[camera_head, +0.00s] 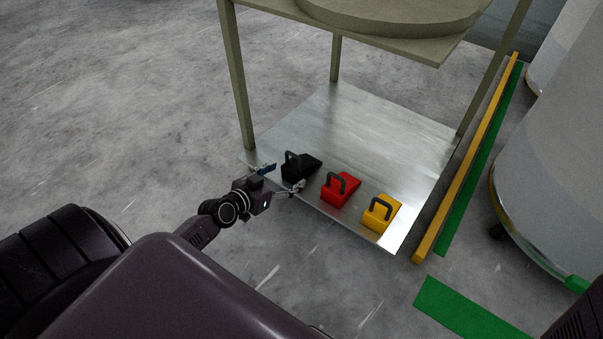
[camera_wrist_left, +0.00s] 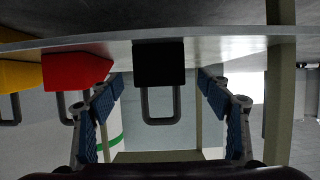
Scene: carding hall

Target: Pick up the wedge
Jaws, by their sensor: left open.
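Three wedges with dark loop handles stand in a row near the front edge of a low metal shelf (camera_head: 353,128): a black wedge (camera_head: 308,167), a red wedge (camera_head: 340,191) and a yellow wedge (camera_head: 380,215). My left gripper (camera_head: 281,179) is open at the black wedge, with one finger on either side of its near end. In the left wrist view the black wedge (camera_wrist_left: 159,63) and its handle lie centred between the open blue-padded fingers; I cannot tell whether they touch it. The red wedge (camera_wrist_left: 75,71) shows left of it there. My right gripper is not in view.
Table legs (camera_head: 238,85) rise from the shelf's corners to a top above it. A yellow bar (camera_head: 468,158) and a green strip (camera_head: 480,160) run along the right side, beside a large grey cylinder (camera_head: 553,165). The floor at the left is clear.

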